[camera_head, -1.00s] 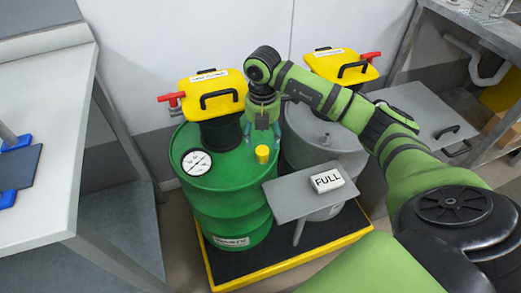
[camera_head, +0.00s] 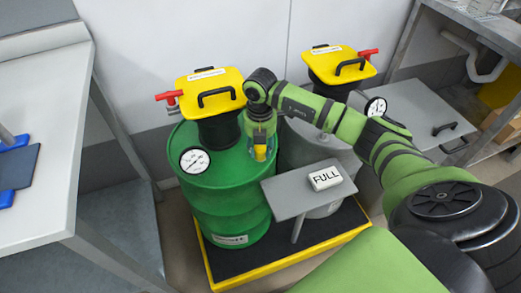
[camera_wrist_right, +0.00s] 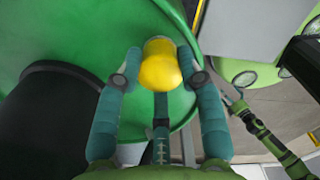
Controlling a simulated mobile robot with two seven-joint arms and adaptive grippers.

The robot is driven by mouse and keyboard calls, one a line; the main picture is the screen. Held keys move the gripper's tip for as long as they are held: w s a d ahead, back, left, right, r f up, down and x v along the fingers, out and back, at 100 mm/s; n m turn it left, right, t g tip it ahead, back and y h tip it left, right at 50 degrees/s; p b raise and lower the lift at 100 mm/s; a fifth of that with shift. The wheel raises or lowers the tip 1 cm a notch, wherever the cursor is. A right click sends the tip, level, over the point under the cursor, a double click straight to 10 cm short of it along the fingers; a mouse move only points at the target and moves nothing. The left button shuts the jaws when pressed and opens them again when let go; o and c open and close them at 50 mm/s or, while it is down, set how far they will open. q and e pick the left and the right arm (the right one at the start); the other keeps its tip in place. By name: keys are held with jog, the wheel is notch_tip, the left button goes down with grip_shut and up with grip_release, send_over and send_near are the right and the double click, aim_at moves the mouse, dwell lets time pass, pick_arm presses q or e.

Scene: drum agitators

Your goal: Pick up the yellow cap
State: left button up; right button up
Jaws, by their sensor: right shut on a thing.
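The yellow cap (camera_head: 260,153) is on the top of the green drum (camera_head: 225,175), near its right side. My right gripper (camera_head: 262,147) points down over it with its fingers around the cap. In the right wrist view the yellow cap (camera_wrist_right: 159,66) sits between the two teal fingertips of my right gripper (camera_wrist_right: 158,62), and the fingers are shut on it. The cap's lower part and its contact with the drum top are hard to make out.
A yellow-lidded black funnel (camera_head: 213,92) with a red handle stands on the green drum beside a dial gauge (camera_head: 194,160). A grey drum (camera_head: 322,150) with a similar funnel is to the right.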

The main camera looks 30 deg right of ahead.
pick_arm(q)
jog(key=shift+w, duration=0.3)
pick_arm(e)
jog(key=shift+a, duration=0.1)
